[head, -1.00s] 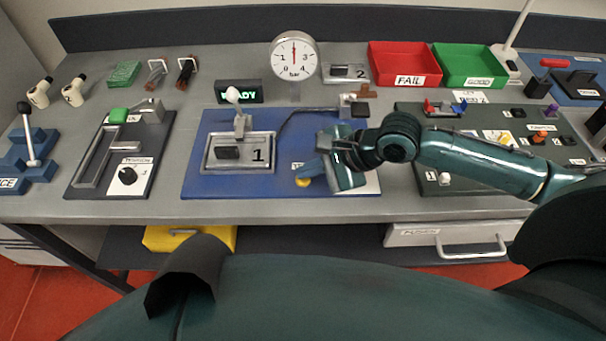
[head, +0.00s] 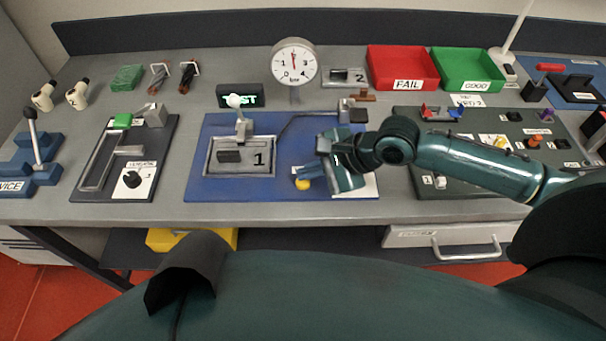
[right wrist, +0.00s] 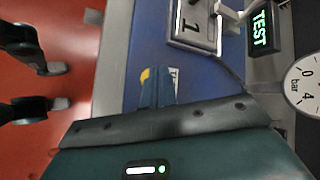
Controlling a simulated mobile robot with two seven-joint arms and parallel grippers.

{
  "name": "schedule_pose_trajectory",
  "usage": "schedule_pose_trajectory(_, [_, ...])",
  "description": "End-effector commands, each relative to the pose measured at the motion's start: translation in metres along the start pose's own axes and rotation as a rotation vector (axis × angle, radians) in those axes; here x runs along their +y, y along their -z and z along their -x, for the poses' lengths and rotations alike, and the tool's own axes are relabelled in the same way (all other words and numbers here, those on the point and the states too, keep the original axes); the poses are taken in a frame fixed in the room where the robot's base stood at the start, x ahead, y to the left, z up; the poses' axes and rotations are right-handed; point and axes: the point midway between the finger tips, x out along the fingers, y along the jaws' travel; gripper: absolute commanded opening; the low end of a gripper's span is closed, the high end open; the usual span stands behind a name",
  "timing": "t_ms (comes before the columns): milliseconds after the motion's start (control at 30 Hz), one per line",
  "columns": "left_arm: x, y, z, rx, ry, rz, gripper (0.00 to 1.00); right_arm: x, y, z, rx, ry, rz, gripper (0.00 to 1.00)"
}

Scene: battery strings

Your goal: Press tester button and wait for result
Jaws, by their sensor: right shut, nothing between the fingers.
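The tester is a blue board (head: 200,180) with a fixture marked 1 (head: 262,160) holding a dark block under a white-knobbed clamp (head: 234,101). Its display (head: 250,97) reads TEST in green; it also shows in the right wrist view (right wrist: 261,30). The yellow button (head: 303,184) is at the board's front, partly hidden by the fingers; a sliver of it shows in the right wrist view (right wrist: 145,75). My right gripper (head: 306,174) is shut and empty, its fingertips at the button. I cannot tell whether they touch it. My left gripper is not in view.
A gauge marked bar (head: 295,60) stands behind the board. A red FAIL tray (head: 402,84) and a green GOOD tray (head: 483,87) are at the back right. A dark board with a knob (head: 150,185) lies left, and another dark board (head: 425,125) lies under my right arm.

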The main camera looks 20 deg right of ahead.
Motion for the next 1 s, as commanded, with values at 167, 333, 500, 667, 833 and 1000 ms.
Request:
schedule_pose_trajectory(167, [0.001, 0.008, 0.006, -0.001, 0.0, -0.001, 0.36, -0.004, -0.004, 0.005, -0.001, 0.001, 0.0, 0.0])
schedule_pose_trajectory(333, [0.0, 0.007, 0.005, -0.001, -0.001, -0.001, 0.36, -0.003, -0.003, 0.004, -0.001, 0.001, 0.0, 0.0])
schedule_pose_trajectory(500, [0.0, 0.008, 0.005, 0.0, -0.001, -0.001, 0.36, -0.004, -0.004, 0.005, -0.001, 0.001, 0.0, 0.0])
schedule_pose_trajectory(667, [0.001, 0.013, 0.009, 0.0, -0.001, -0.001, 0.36, -0.009, -0.009, 0.012, -0.001, 0.001, 0.0, 0.0])
schedule_pose_trajectory(833, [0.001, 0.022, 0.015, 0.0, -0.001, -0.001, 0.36, -0.018, -0.018, 0.025, -0.002, 0.002, 0.0, 0.0])
schedule_pose_trajectory(1000, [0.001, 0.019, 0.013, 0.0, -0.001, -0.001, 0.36, -0.025, -0.025, 0.034, -0.002, 0.002, 0.0, 0.0])
